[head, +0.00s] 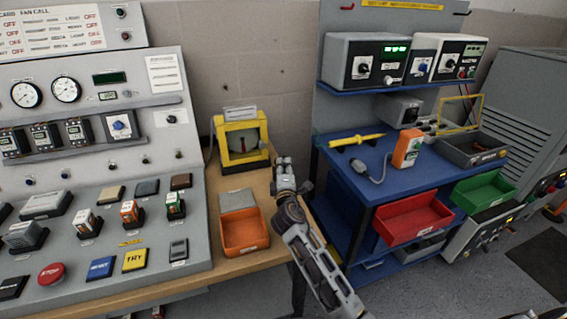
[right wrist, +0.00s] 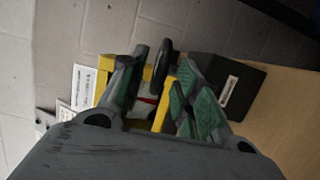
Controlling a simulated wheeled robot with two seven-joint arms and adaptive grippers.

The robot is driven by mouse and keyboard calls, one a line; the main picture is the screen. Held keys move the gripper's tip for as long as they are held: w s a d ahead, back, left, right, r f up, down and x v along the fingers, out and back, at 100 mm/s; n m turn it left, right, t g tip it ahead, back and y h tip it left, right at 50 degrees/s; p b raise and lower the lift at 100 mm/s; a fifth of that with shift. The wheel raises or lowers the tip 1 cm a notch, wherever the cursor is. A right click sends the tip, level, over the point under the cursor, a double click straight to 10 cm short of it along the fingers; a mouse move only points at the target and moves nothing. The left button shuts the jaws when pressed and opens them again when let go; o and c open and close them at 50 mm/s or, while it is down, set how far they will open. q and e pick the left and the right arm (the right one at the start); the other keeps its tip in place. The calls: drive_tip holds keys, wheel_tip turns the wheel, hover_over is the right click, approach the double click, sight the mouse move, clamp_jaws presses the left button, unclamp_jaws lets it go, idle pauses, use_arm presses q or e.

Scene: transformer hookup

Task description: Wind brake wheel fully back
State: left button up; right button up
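A yellow-framed unit (head: 240,138) with a pale round face stands at the back of the wooden bench. In the right wrist view its yellow frame (right wrist: 160,72) shows between and behind my fingers. A dark rounded part (right wrist: 163,62), possibly the brake wheel seen edge-on, stands between the fingertips. My right gripper (head: 285,163) is just right of and in front of the unit. In the right wrist view this gripper (right wrist: 158,85) has its fingers spread apart. I cannot tell whether a finger touches the dark part. My left gripper is not in view.
An orange bin (head: 243,232) and a grey plate (head: 237,199) lie on the bench near my right arm. A sloped control console (head: 100,215) fills the left. A blue workbench (head: 380,160) with a red bin (head: 412,218) stands to the right.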

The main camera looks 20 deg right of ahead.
sight(283, 156)
drive_tip(key=shift+x, duration=2.05)
clamp_jaws()
